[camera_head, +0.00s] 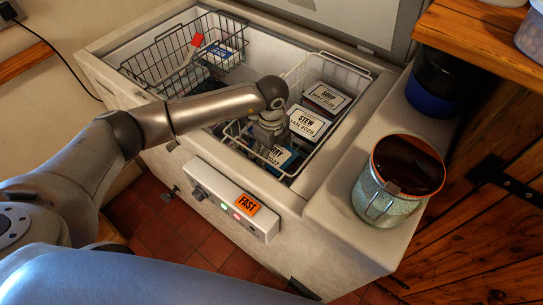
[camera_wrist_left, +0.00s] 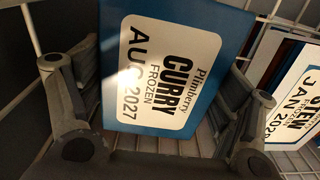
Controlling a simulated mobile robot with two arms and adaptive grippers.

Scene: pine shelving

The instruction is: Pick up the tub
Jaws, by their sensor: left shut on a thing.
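My left gripper (camera_head: 268,138) reaches down into the white wire basket on the right side of the chest freezer. It is shut on a blue tub with a white label reading "CURRY FROZEN AUG 2027" (camera_wrist_left: 165,70), with one finger on each side in the left wrist view. In the head view the curry tub (camera_head: 282,158) is partly hidden by the gripper and sits low in the basket. A stew tub (camera_head: 308,123) lies just beyond it, and it also shows at the right of the left wrist view (camera_wrist_left: 295,95). A soup tub (camera_head: 326,97) lies farther back. My right gripper is not in view.
The white basket's wire rim (camera_head: 335,142) surrounds the tubs. A clip-top jar (camera_head: 395,185) and a dark blue container (camera_head: 435,95) stand on the freezer's right ledge.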

